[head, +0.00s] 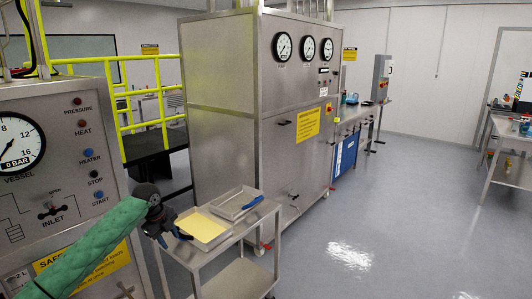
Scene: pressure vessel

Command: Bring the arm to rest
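My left arm, in a green sleeve, comes in from the lower left of the head view. My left gripper (170,233) is dark and sits at the near left edge of a small steel cart (226,250), beside a tray with a yellow sheet or filling (203,226). Its fingers are small and dark here, and I cannot tell if they are open or shut. Nothing is clearly seen held in it. My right arm and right gripper are out of view.
A control panel (60,160) with gauge, buttons and inlet valve stands close at left. A large steel cabinet (230,110) stands behind. The floor (400,230) at right is clear.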

